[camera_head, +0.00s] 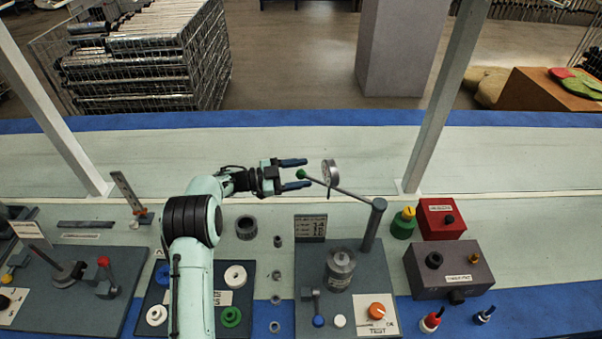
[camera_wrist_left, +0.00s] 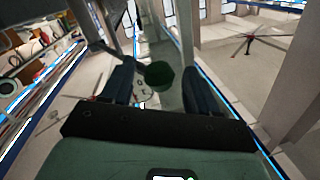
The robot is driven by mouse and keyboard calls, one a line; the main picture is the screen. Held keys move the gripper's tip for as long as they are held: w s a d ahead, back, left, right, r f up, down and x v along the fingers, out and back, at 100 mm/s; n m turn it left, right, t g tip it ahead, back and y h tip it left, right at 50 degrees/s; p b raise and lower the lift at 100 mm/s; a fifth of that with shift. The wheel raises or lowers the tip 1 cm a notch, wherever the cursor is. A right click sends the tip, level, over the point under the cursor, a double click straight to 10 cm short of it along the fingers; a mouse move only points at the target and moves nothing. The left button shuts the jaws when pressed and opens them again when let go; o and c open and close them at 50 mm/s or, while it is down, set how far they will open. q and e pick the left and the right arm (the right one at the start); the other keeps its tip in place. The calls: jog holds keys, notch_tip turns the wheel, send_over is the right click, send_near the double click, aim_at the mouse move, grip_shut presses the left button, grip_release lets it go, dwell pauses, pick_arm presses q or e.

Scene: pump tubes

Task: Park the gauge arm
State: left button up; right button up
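The gauge arm (camera_head: 349,190) is a thin grey rod on a dark post (camera_head: 374,224) at the back right of the grey test plate. A round dial gauge (camera_head: 329,173) sits on the rod, and a green knob (camera_head: 301,174) caps its left end. My left gripper (camera_head: 294,174) is open, its blue fingers pointing right, with the green knob at or between the fingertips. In the left wrist view the dark green knob (camera_wrist_left: 159,75) shows between the two spread fingers; whether either finger touches it I cannot tell. My right gripper is not in view.
The test plate (camera_head: 385,275) carries a metal cylinder (camera_head: 340,268), a blue-tipped lever (camera_head: 317,312) and an orange dial (camera_head: 377,310). A red box (camera_head: 440,219) and a grey box (camera_head: 449,268) stand to its right. The bench behind the gripper is clear.

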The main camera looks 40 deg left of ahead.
pick_arm(q)
jog(key=v, duration=1.3)
jog(key=shift+f, duration=0.1)
